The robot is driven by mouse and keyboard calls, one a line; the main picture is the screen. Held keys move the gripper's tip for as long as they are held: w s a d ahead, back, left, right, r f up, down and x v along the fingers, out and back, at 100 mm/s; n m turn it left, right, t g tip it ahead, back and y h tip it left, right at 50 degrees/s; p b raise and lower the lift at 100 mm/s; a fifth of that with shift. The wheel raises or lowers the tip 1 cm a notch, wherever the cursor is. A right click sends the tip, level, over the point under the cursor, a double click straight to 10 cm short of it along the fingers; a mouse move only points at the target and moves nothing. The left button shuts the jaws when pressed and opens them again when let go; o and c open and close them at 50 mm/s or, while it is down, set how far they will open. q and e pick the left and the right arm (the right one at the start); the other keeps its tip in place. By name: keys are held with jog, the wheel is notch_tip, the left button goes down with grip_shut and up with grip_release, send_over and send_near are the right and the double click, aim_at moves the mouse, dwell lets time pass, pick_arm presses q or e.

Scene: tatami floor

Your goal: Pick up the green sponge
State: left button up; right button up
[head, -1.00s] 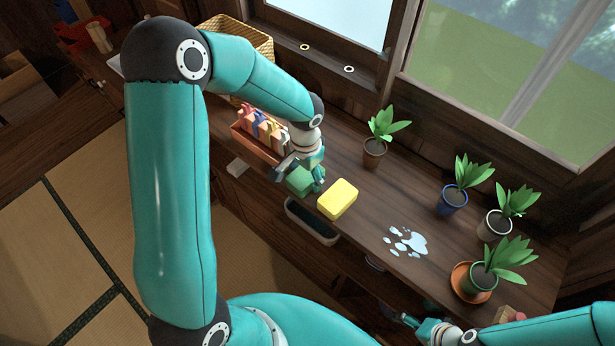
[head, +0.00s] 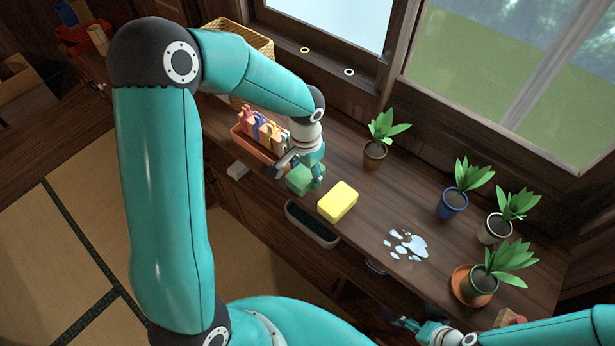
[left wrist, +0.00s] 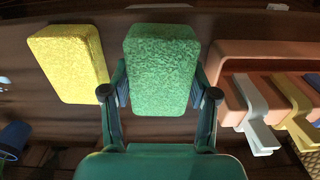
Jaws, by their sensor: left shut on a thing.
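The green sponge (head: 300,179) is near the front edge of the wooden counter, left of the yellow sponge (head: 338,201). My left gripper (head: 303,170) is shut on it. In the left wrist view the green sponge (left wrist: 161,68) sits between the two fingers of my left gripper (left wrist: 160,98), with the yellow sponge (left wrist: 70,62) apart to its left. I cannot tell whether the green sponge is clear of the counter. My right gripper (head: 408,324) is at the lower right, below the counter's front edge, and its fingers are too small to read.
A terracotta tray with colored pegs (head: 259,150) stands just left of the green sponge and also shows in the left wrist view (left wrist: 237,105). A water puddle (head: 408,244) lies to the right. Several potted plants (head: 375,153) line the window side. A dark tray (head: 312,225) sits below the counter edge.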

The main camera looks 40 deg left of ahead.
aim_at(306, 173)
pick_arm(q)
notch_tip(306, 173, up, 18)
dwell(0.5)
jog(key=c, duration=0.3)
jog(key=shift+f, duration=0.1)
jog(key=shift+d+f, duration=0.1)
